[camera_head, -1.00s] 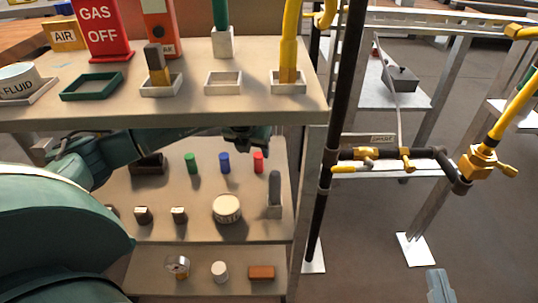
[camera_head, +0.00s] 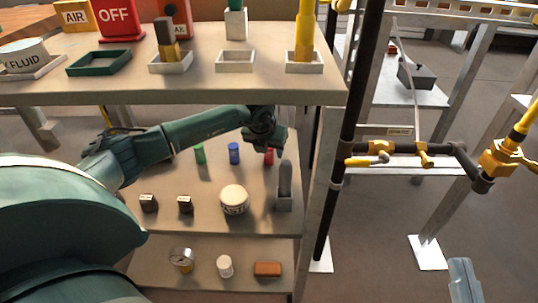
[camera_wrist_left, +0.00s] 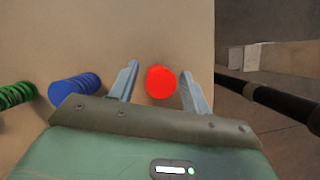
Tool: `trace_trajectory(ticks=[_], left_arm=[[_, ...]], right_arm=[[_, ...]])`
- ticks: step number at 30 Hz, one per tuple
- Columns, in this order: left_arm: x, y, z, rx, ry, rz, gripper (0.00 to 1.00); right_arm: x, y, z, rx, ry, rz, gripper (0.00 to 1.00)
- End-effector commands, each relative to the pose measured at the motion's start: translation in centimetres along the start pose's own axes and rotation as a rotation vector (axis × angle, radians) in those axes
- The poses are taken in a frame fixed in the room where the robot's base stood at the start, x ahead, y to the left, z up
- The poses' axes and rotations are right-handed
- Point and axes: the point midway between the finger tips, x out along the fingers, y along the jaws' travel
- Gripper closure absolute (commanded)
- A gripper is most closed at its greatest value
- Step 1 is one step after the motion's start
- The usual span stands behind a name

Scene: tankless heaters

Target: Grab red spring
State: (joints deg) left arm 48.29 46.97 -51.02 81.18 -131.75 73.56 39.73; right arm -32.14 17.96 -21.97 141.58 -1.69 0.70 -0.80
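The red spring (camera_head: 269,158) stands upright on the middle shelf, at the right end of a row with a blue spring (camera_head: 234,154) and a green spring (camera_head: 199,154). My left gripper (camera_head: 267,146) is right above the red spring and hides its top in the head view. In the left wrist view the red spring (camera_wrist_left: 161,82) is seen from its end, between the two spread fingers of my left gripper (camera_wrist_left: 159,70), with gaps on both sides. A grey tip of my right gripper (camera_head: 464,281) shows at the bottom right; its fingers cannot be made out.
The upper shelf (camera_head: 205,88) overhangs the springs, with trays and tools on it. A grey tool in a holder (camera_head: 285,187) and a round tin (camera_head: 234,200) stand in front of the springs. A black pipe (camera_head: 338,160) rises at the shelf's right.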

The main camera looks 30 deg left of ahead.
Motion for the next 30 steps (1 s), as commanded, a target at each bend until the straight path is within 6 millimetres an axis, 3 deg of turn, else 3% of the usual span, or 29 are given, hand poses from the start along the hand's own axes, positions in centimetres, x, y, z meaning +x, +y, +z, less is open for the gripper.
trace_trajectory(ticks=[15,23,30], left_arm=[[0.0,0.0,0.0,0.0,0.0,0.0,0.95],[-0.1,0.0,0.1,0.0,0.0,0.0,0.95],[-2.0,0.0,0.8,0.0,-0.004,0.0,0.95]], right_arm=[[0.0,0.0,0.0,0.0,-0.001,0.0,1.0],[0.0,0.0,0.0,0.001,-0.004,0.0,1.0],[-0.2,-0.2,0.0,0.013,-0.045,0.002,1.0]])
